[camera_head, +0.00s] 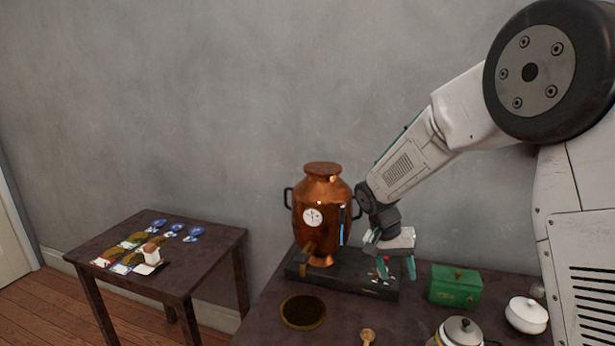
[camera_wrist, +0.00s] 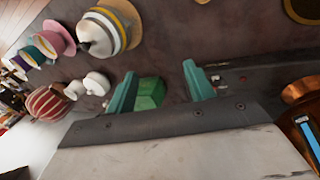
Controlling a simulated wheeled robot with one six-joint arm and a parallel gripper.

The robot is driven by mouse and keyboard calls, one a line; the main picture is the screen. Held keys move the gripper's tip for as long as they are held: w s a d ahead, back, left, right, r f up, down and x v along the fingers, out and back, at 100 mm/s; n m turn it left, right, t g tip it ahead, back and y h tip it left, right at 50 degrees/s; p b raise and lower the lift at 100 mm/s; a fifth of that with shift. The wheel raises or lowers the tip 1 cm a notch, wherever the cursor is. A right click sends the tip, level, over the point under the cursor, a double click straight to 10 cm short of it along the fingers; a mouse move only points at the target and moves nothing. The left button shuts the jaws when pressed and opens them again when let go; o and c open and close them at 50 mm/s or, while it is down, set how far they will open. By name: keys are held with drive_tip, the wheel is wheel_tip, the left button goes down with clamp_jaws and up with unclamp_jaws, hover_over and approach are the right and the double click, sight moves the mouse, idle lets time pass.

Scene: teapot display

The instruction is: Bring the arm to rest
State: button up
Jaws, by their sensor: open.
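My gripper (camera_head: 397,268) hangs at the end of my bent arm, just right of the copper urn (camera_head: 322,215) and above the black base (camera_head: 345,284) the urn stands on. Its teal fingers point down. In the wrist view, my gripper (camera_wrist: 160,82) has its two fingers spread apart with nothing held between them. The green box (camera_wrist: 151,93) shows behind the left finger there, partly hidden. My arm reaches down leftward from the large joint at the upper right.
The green box (camera_head: 455,287), a white lidded bowl (camera_head: 526,315) and a teapot (camera_head: 461,332) stand right on the table. A round dark tray (camera_head: 303,312) and wooden scoop (camera_head: 368,336) lie in front. A small side table (camera_head: 215,240) stands left. The wall above is bare.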

drive_tip(key=s+d+r+n+y, duration=0.1)
drive_tip(key=s+r, duration=0.4)
drive_tip(key=s, duration=0.6)
drive_tip(key=s+d+r+n+t+y, duration=0.1)
drive_tip(key=s+r, duration=0.4)
drive_tip(key=s, duration=0.7)
drive_tip(key=s+d+r+n+t+y, duration=0.1)
drive_tip(key=s+r, duration=0.4)
drive_tip(key=s, duration=0.6)
drive_tip(key=shift+s+d+r+n, duration=0.4)
drive_tip(key=shift+d+n, duration=0.35)
drive_tip(key=shift+n, duration=0.35)
